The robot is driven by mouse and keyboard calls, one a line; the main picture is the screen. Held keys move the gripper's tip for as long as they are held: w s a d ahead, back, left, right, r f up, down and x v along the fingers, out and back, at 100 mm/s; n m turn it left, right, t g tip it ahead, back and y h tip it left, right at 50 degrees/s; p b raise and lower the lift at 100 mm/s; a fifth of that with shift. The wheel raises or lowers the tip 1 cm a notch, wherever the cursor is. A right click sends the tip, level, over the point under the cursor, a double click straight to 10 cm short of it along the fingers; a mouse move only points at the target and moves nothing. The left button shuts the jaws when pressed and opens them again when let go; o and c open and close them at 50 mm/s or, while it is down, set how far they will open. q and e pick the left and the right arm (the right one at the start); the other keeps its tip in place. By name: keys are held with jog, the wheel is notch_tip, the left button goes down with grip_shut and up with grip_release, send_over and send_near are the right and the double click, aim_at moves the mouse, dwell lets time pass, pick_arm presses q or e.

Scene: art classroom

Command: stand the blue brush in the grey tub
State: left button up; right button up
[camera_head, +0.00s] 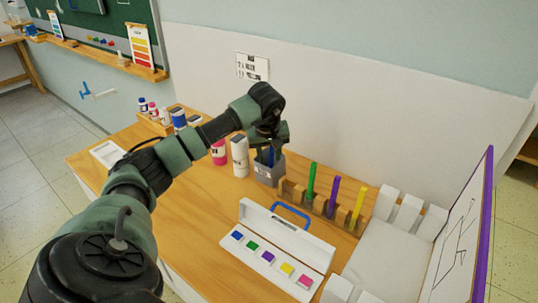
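The grey tub (268,175) stands on the wooden table near the wall. The blue brush (270,155) shows as a narrow blue strip at the tub's mouth, directly under my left gripper (268,147). The gripper points down over the tub, and its dark fingers hide the upper part of the brush. I cannot tell whether the fingers are closed on the brush or apart from it, nor whether the brush touches the tub's bottom. My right gripper is not in view.
A wooden holder (323,208) beside the tub bears green, purple and yellow brushes. A white bottle (240,156) and a pink jar (218,152) stand left of the tub. A white paint box (277,245) lies in front. A drawing board (460,235) stands at right.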

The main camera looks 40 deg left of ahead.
pick_arm(q)
jog(key=shift+a, duration=0.15)
dwell(0.3)
jog(key=v, duration=0.7)
jog(key=shift+r+b, duration=0.35)
jog(key=shift+s, duration=0.1)
dwell(0.4)
